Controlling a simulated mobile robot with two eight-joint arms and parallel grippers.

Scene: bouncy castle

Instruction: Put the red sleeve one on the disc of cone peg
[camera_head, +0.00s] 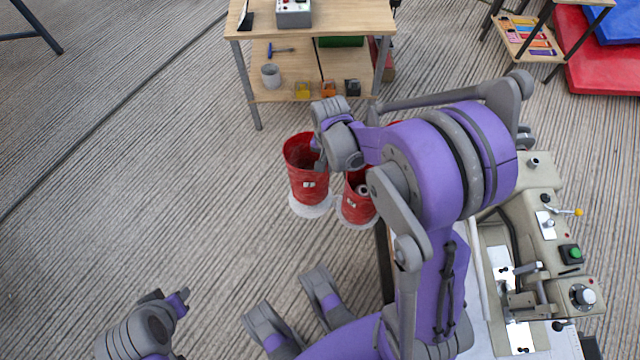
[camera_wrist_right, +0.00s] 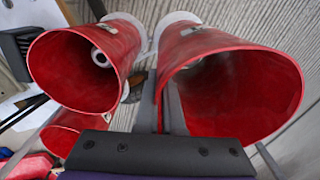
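Two open red sleeves with white labels stand side by side in the head view. The left sleeve (camera_head: 306,170) is above a white disc (camera_head: 311,206). The other sleeve (camera_head: 354,207) has a white peg in it and is partly hidden by my right arm. My right gripper (camera_head: 321,158) is at the right rim of the left sleeve. In the right wrist view, its narrow fingers (camera_wrist_right: 160,104) lie either side of the near wall of this sleeve (camera_wrist_right: 240,88), shut on it. Whether it touches its disc is unclear. My left gripper (camera_head: 178,302) is at the lower left, away from the sleeves.
Another red sleeve (camera_wrist_right: 62,134) shows at the lower left of the right wrist view, beside the pegged one (camera_wrist_right: 88,66). A wooden table (camera_head: 345,22) stands behind. A beige machine bench (camera_head: 545,200) is at the right.

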